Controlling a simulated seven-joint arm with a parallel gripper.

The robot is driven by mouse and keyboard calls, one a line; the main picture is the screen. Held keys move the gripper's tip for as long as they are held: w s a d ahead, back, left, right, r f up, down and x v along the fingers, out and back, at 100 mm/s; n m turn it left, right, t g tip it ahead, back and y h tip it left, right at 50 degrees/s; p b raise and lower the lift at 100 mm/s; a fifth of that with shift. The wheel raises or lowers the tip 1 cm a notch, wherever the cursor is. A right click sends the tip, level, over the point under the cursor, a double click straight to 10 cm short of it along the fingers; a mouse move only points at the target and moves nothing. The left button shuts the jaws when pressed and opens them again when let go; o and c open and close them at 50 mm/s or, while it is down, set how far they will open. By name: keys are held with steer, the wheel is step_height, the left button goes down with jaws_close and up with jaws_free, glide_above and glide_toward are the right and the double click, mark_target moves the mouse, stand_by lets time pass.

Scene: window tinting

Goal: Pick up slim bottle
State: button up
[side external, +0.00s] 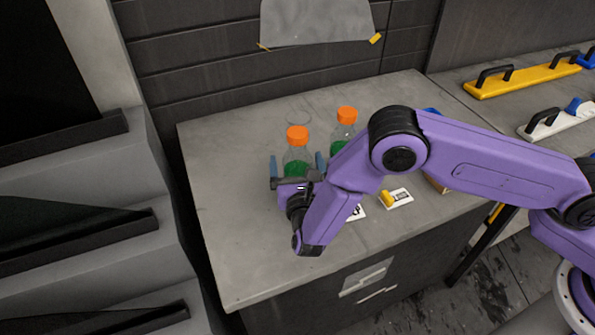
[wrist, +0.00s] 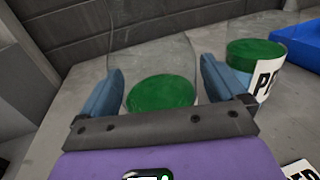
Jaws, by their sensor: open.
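Two clear bottles with orange caps and green contents stand upright on the grey cabinet top. The left bottle (side external: 297,155) is between the blue fingers of my gripper (side external: 298,168), which are open on either side of it. In the wrist view this bottle (wrist: 160,92) shows between the two fingertips (wrist: 162,85), with a gap beside each finger. The second bottle (side external: 346,125) stands behind and to the right, partly hidden by my arm; in the wrist view it has a white label (wrist: 268,80). I cannot tell which bottle is the slim one.
The grey cabinet top (side external: 225,200) is clear on the left. A card with a yellow item (side external: 396,198) lies right of my gripper. A blue object (wrist: 285,45) is beyond the second bottle. Yellow (side external: 520,80) and white (side external: 560,120) handled tools lie on the right-hand counter.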

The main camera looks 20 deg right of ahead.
steer(key=c, duration=1.2)
steer(key=shift+r, duration=0.15)
